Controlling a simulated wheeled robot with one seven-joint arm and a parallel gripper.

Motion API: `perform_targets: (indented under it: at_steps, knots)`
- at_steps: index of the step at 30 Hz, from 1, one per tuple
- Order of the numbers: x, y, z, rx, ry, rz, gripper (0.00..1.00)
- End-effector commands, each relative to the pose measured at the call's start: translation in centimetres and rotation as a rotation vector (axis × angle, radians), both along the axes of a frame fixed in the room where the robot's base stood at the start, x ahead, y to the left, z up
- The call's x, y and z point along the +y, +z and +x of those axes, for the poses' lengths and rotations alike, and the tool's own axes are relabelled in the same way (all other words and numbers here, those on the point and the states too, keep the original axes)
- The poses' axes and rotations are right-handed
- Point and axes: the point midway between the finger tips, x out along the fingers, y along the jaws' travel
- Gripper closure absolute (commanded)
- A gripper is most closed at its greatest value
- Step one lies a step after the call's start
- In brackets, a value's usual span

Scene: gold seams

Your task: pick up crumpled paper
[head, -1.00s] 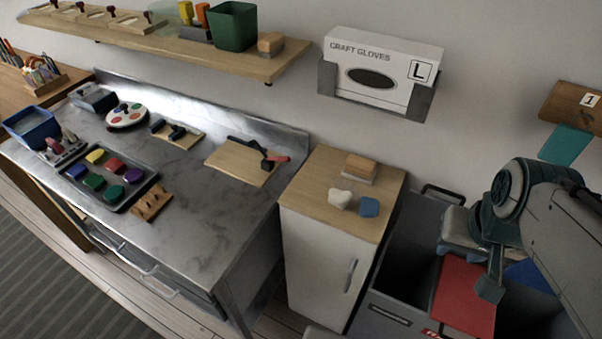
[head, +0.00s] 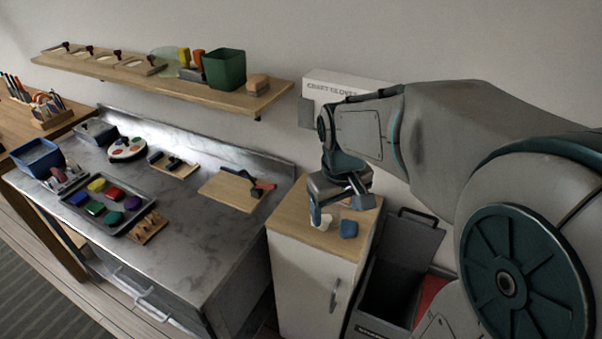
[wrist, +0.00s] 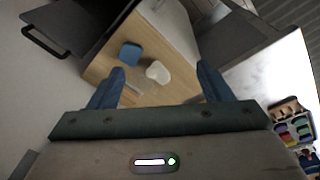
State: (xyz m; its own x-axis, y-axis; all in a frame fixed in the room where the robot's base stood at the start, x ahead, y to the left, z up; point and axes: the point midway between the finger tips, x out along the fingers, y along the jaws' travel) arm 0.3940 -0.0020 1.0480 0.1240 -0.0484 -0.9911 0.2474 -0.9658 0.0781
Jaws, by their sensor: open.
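A small white lump that looks like the crumpled paper (head: 324,223) lies on the wooden top of the white cabinet (head: 300,262). In the head view one finger partly hides it. My gripper (head: 337,202) is above the cabinet top, fingers pointing down, open and empty. In the wrist view the paper (wrist: 157,73) shows between the two fingers (wrist: 161,80), still beyond their tips. A blue lump (head: 349,229) lies right beside it; it also shows in the wrist view (wrist: 131,55).
The wood-and-grey block on the cabinet top is mostly hidden behind my gripper. Grey bins (head: 392,285) stand right of the cabinet. A metal bench (head: 195,235) with trays and tools is at left.

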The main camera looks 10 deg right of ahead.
Motion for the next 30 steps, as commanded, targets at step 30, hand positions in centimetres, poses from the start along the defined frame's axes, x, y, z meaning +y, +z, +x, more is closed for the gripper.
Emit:
perform_targets:
  at_steps: [30]
  knots:
    - [-0.1,-9.6,10.5,0.133,0.295,0.030,0.27]
